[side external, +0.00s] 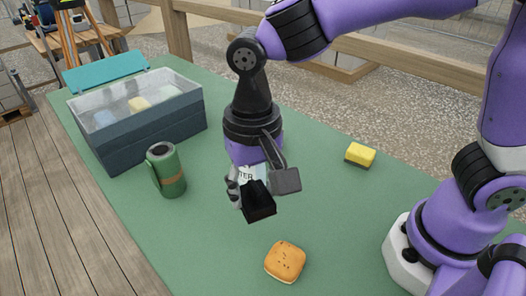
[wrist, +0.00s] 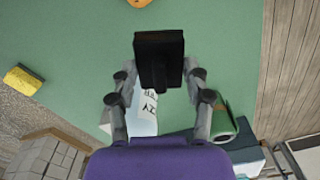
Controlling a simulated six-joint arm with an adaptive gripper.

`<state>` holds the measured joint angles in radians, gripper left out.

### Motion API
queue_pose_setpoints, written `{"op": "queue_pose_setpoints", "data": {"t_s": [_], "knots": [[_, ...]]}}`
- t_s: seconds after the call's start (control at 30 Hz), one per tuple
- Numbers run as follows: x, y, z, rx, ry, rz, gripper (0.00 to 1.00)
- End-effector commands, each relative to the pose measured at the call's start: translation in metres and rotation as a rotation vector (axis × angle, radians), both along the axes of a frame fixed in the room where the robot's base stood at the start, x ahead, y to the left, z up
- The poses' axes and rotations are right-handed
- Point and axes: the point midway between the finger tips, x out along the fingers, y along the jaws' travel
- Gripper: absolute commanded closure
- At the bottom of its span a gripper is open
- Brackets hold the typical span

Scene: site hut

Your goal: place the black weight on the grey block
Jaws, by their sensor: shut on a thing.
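My gripper (side external: 260,186) is shut on the black weight (side external: 259,206), a dark rectangular piece held above the green table. In the wrist view the weight (wrist: 159,58) sits between the two fingertips (wrist: 160,70), tilted slightly in the side view. I cannot make out a grey block on the table in either view; my gripper and the weight cover part of the tabletop. A pale carton with dark lettering (side external: 245,173) is mostly hidden behind my gripper; it also shows in the wrist view (wrist: 144,117).
A green flask (side external: 168,171) stands left of my gripper, by an open cooler box (side external: 150,137) with several items inside.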

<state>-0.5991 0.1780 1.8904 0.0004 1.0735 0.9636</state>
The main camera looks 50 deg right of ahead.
Motion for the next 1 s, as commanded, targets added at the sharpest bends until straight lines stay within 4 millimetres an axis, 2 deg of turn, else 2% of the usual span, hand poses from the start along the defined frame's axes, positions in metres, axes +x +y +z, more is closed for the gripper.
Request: {"op": "queue_pose_setpoints", "data": {"t_s": [0.03, 0.1, 0.2, 0.37, 0.5, 0.63, 0.77, 0.87, 1.0], "knots": [[0.004, -0.030, -0.002, 0.000, 0.000, -0.071, 1.00], [0.004, -0.065, -0.006, 0.001, -0.002, -0.146, 1.00], [0.000, -0.107, -0.010, 0.001, -0.003, -0.225, 1.00], [-0.006, -0.158, -0.006, 0.001, -0.005, -0.259, 1.00], [0.005, -0.198, 0.013, 0.000, -0.008, -0.166, 1.00], [0.028, -0.218, 0.037, -0.001, -0.005, -0.076, 1.00], [0.056, -0.226, 0.056, -0.001, -0.003, -0.107, 1.00], [0.081, -0.226, 0.066, -0.002, 0.001, -0.245, 1.00], [0.112, -0.217, 0.071, -0.002, 0.000, -0.581, 1.00]]}}
